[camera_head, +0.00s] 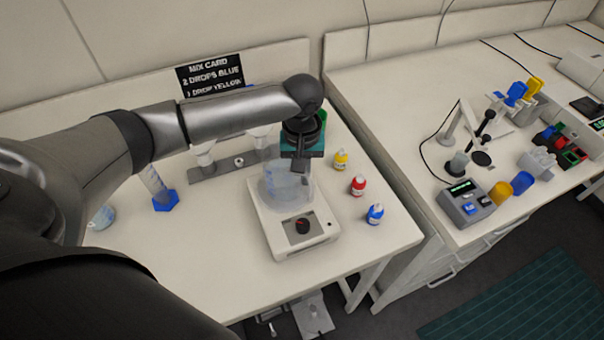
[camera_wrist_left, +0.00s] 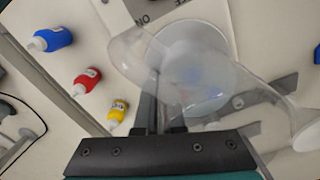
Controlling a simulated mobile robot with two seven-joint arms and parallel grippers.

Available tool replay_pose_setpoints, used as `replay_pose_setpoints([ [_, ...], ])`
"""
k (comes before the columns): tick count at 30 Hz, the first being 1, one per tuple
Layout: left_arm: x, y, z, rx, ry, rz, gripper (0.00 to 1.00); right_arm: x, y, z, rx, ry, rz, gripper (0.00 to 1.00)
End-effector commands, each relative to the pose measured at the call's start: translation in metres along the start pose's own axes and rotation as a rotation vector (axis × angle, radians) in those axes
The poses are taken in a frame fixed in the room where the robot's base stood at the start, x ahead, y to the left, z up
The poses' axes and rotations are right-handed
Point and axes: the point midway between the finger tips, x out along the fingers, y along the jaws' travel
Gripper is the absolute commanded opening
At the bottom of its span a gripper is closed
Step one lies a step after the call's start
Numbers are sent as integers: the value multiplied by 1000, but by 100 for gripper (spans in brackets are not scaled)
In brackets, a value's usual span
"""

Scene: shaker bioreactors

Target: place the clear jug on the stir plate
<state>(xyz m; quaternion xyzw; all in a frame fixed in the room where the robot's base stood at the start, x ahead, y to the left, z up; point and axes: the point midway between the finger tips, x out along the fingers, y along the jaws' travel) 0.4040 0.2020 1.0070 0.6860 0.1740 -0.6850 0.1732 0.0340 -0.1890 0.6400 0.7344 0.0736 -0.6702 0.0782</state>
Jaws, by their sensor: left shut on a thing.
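The clear jug (camera_head: 285,187) is over the top of the white stir plate (camera_head: 292,222) in the head view; it looks upright, and I cannot tell whether its base touches the plate. My left gripper (camera_head: 299,165) comes down from above and is shut on the jug's upper part. In the left wrist view the clear jug (camera_wrist_left: 200,70) fills the middle, with the left gripper's fingers (camera_wrist_left: 160,115) at its side. The stir plate's front panel with a dark knob shows in the head view. My right gripper is not in view.
Yellow (camera_head: 341,159), red (camera_head: 358,185) and blue (camera_head: 375,214) dropper bottles stand right of the stir plate. A cylinder with a blue base (camera_head: 160,190) stands left. A mix card (camera_head: 210,75) is at the back. A second bench (camera_head: 400,130) holds several instruments.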

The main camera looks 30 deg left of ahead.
Motion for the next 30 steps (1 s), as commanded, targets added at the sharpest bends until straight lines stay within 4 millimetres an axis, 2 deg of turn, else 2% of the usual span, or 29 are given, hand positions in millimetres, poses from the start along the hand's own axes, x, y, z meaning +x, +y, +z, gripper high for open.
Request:
replay_pose_setpoints([
  [4, 1, 0, 0, -1, 1, 1, 0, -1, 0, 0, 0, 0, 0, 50],
  [6, 2, 0, 0, -1, 1, 0, 12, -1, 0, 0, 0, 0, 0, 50],
  [13, 2, 0, 0, -1, 0, 0, 36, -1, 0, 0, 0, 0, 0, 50],
  [23, -3, 0, 0, 0, 1, 1, 36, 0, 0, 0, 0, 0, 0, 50],
  [26, -18, 0, -1, 0, 2, 2, 36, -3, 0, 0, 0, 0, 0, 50],
  [30, -48, 1, -1, 0, 3, 4, 36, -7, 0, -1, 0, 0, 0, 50],
])
